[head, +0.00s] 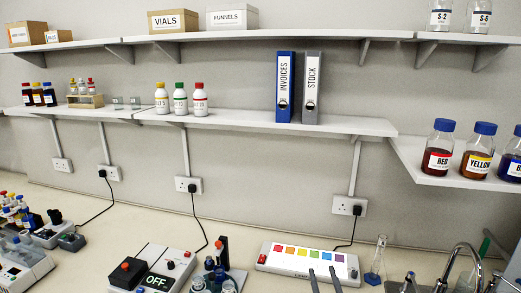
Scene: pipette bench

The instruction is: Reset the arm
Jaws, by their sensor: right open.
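My right gripper (323,276) shows at the bottom edge, right of centre. Its two dark fingers point up in the picture, apart, with nothing between them. The fingertips overlap the lower front of a white panel with a row of coloured squares (305,262). I cannot tell whether they touch it. The rest of my right arm is below the picture. My left gripper is not in view.
Shelves hold binders (286,85) and reagent bottles (439,150).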

